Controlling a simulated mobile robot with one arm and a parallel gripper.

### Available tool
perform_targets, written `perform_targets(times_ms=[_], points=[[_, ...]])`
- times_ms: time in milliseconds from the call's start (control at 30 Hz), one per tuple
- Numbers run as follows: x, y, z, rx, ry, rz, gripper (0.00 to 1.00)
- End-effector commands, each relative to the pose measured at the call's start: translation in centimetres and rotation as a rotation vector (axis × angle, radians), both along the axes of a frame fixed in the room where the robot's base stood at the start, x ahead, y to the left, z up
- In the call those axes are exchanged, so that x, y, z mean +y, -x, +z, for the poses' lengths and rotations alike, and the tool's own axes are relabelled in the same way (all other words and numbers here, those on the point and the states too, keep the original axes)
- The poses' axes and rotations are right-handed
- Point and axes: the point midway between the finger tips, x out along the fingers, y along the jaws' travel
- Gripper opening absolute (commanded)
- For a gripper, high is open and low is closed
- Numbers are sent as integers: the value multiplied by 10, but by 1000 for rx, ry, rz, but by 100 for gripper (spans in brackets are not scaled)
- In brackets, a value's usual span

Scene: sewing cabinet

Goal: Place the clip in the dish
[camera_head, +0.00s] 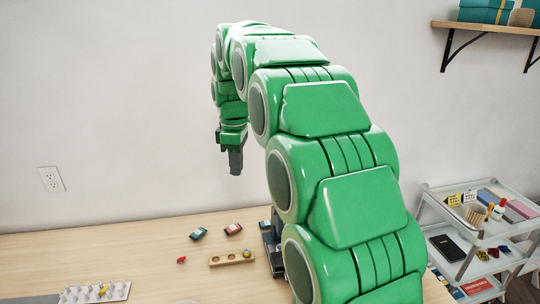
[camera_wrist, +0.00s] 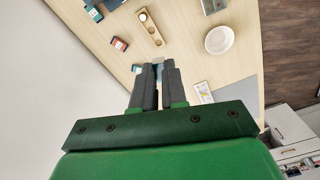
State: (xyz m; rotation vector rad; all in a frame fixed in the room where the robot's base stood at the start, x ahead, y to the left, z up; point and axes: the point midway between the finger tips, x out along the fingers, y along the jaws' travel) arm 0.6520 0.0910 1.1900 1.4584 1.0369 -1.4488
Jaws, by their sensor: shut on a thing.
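My gripper (camera_head: 236,165) hangs high above the table, fingers pointing down. It also shows in the wrist view (camera_wrist: 160,75), with its dark fingers close together. A small pale-blue piece shows between the fingertips; it appears to be the clip (camera_wrist: 159,66), mostly hidden by the fingers. The dish (camera_wrist: 219,40) is round and white, lying on the table to the right of the fingertips in the wrist view, apart from them. Its inside looks empty. In the head view only a pale edge, likely the dish (camera_head: 185,301), shows at the bottom.
A wooden block with round holes (camera_head: 218,261) lies on the table. Two small teal-and-red boxes (camera_head: 198,233) (camera_head: 233,229) and a red item (camera_head: 181,260) lie near it. A pale rack of spools (camera_head: 95,292) is at front left. A shelved cart (camera_head: 480,225) stands at right.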

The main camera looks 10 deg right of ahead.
Motion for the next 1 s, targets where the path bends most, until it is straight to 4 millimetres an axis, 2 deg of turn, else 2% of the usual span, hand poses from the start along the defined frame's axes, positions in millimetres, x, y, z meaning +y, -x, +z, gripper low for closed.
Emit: perform_targets(times_ms=[33,200,500,700,867,1000], points=[[18,9,1,0,0,-17,0],[69,39,0,3,1,-110,0],[145,99,-2,3,4,-280,0],[178,136,-6,7,6,-378,0],[197,160,-7,2,6,-442,0],[196,161,-34,8,12,-450,0]])
